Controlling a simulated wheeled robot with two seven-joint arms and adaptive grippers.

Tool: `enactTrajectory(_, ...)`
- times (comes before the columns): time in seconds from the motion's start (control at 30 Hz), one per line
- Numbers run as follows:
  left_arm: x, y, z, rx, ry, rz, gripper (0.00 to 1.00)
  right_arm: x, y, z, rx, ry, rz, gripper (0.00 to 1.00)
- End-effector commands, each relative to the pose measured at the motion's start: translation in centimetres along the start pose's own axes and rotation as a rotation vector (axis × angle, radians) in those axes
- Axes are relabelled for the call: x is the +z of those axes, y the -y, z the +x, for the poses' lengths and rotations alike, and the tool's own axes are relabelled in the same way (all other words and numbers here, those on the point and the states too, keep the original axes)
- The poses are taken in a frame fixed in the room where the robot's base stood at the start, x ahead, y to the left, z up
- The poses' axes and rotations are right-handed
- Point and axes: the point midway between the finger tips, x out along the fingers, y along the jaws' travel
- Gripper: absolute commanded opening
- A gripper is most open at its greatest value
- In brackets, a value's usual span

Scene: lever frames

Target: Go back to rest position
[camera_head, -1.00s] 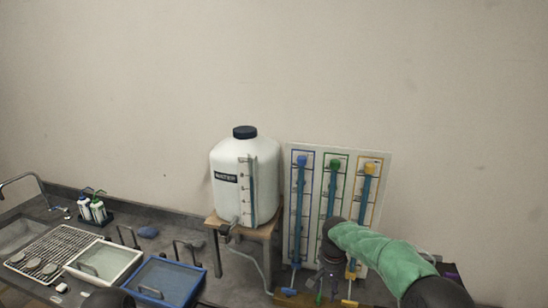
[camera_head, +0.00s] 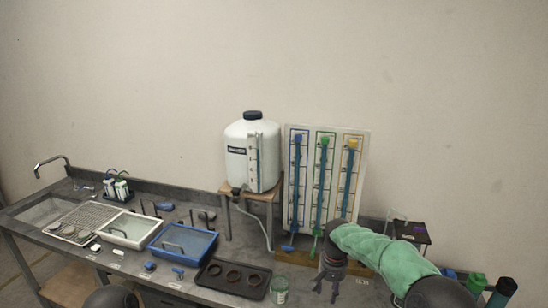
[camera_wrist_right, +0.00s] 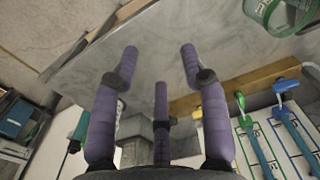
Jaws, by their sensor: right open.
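My right gripper (camera_head: 328,288) is open and empty, its dark fingers hanging above the counter in front of the lever panel. The right wrist view shows its purple fingers (camera_wrist_right: 160,65) spread, with nothing between them. The white lever panel (camera_head: 293,168) stands against the wall with a blue lever (camera_head: 295,190), a green lever (camera_head: 321,190) and a yellow lever (camera_head: 348,185). My green-sleeved right arm hides the lower end of the yellow lever. My left gripper is not in view.
A glass jar (camera_head: 280,288) with a green rim stands just left of my right gripper. A black tray (camera_head: 207,284), blue bin (camera_head: 160,254) and white bin (camera_head: 111,238) are further left. A white water tank (camera_head: 237,160) stands on a wooden stand. A small dark-topped stand (camera_head: 412,238) is behind my right arm.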

Motion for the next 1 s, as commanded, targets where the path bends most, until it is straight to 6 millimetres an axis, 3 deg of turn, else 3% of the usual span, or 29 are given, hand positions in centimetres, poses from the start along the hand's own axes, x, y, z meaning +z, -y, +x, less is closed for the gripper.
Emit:
enactTrajectory(0.37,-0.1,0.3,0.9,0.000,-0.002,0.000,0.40,2.5,1.1,7.7,-0.071,0.031,-0.058,0.45)
enactTrajectory(0.57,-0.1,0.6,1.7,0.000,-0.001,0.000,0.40,5.4,1.8,13.7,-0.133,0.051,-0.092,0.45)
enactTrajectory(0.77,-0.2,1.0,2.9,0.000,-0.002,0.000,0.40,11.2,2.2,22.0,-0.225,0.074,-0.115,0.45)
enactTrajectory(1.0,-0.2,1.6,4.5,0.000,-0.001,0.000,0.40,21.0,1.6,30.3,-0.317,0.078,-0.098,0.45)
